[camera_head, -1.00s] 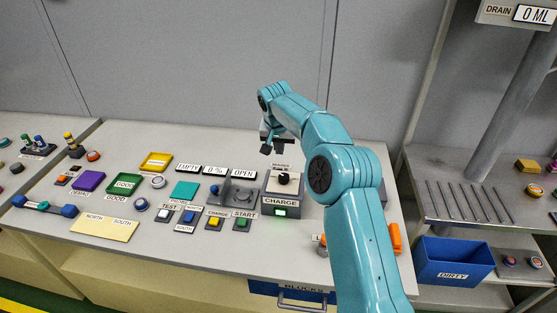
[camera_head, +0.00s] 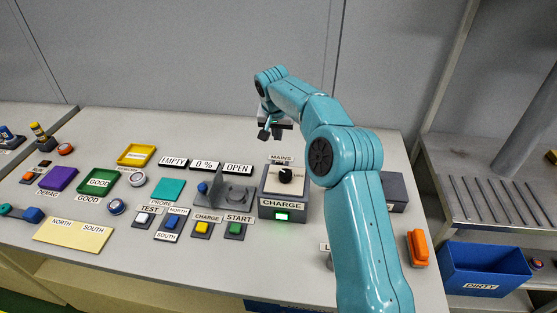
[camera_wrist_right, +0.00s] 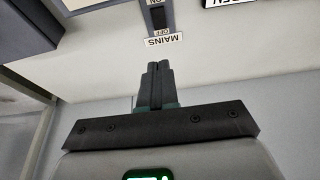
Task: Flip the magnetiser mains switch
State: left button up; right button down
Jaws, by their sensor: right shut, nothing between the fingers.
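The mains switch (camera_wrist_right: 158,17) is a dark narrow piece at the top of the right wrist view, between an OFF and an ON mark, beside the MAINS label (camera_wrist_right: 163,41). Which way it is set I cannot tell. In the head view the MAINS label (camera_head: 281,159) stands behind the magnetiser (camera_head: 283,213), a grey box with a black knob and a lit green window; I cannot make out the switch there. My right gripper (camera_head: 270,134) is shut and empty, above and behind the magnetiser. Its fingertips (camera_wrist_right: 158,66) point towards the label, apart from the switch. My left gripper is out of view.
Display plates (camera_head: 204,165) stand left of the magnetiser. Charge and start buttons (camera_head: 234,229) lie in front of them. A green tray (camera_head: 99,192) and a yellow tray (camera_head: 136,163) are further left. An orange part (camera_head: 418,248) lies right of my arm.

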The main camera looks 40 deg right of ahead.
jog(key=f, duration=0.2)
jog(key=p, duration=0.2)
send_over(280, 163)
jog(key=s+a, duration=0.1)
jog(key=a, duration=0.1)
jog(key=f, duration=1)
jog(key=shift+s+d+f, duration=0.1)
jog(key=shift+d, duration=0.1)
jog(key=shift+d+f, duration=0.1)
jog(key=shift+f, duration=0.5)
jog(key=shift+d+f, duration=0.1)
jog(key=shift+f, duration=0.2)
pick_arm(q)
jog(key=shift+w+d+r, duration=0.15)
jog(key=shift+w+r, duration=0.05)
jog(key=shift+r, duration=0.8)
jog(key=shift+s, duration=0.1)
